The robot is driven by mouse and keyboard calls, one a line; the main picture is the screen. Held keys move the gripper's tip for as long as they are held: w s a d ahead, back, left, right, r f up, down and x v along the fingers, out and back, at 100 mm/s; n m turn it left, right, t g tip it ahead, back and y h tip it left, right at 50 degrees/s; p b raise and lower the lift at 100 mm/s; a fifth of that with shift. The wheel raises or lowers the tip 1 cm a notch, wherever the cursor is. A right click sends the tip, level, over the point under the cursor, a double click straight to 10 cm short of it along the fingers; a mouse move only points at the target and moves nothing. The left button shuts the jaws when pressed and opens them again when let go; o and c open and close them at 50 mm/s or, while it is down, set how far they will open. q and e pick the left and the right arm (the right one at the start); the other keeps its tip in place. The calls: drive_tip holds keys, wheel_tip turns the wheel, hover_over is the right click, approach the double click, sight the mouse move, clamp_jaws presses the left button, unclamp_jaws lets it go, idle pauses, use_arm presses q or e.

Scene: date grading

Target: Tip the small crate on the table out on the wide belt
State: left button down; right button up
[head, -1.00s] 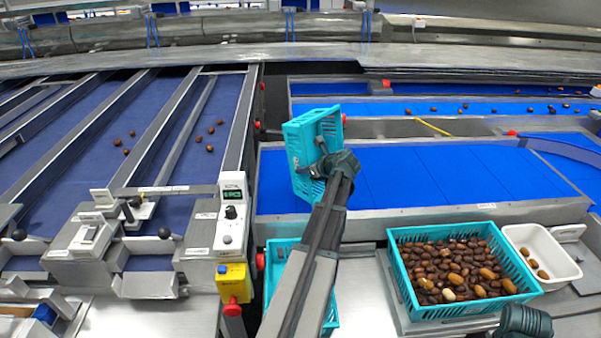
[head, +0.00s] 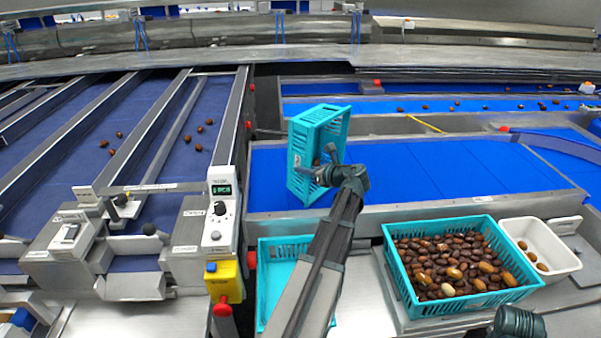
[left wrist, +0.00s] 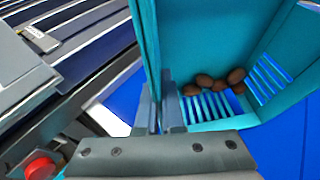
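A small turquoise crate (head: 303,150) is held up on its side, steeply tilted, over the near left part of the wide blue belt (head: 430,170). My left gripper (head: 328,166) is shut on the crate's wall. In the left wrist view the fingers (left wrist: 160,115) pinch that wall, and several brown dates (left wrist: 222,80) lie inside the crate (left wrist: 203,30) against its slotted side. No dates show on the belt below it. A part of my right arm shows at the bottom right, with its fingers out of the picture.
A larger turquoise crate (head: 398,270) full of dates stands on the table, beside a white tub (head: 572,262) with a few dates. Another turquoise crate (head: 268,290) lies partly behind my left arm. A control post (head: 219,215) with a red knob stands left.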

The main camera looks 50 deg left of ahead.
use_arm(q)
drive_tip(key=w+d+f+y+b, duration=0.1)
drive_tip(key=d+y+b, duration=0.6)
drive_tip(key=b, duration=0.8)
drive_tip(key=shift+d+f+m+y+b, duration=0.3)
drive_tip(key=shift+d+f+m+b, duration=0.1)
drive_tip(key=shift+d, duration=1)
idle(0.3)
idle(1.2)
wheel_tip(320, 180, up, 5)
drive_tip(key=p, duration=0.5)
drive_tip(key=shift+d, duration=0.1)
drive_tip(key=shift+r, duration=0.1)
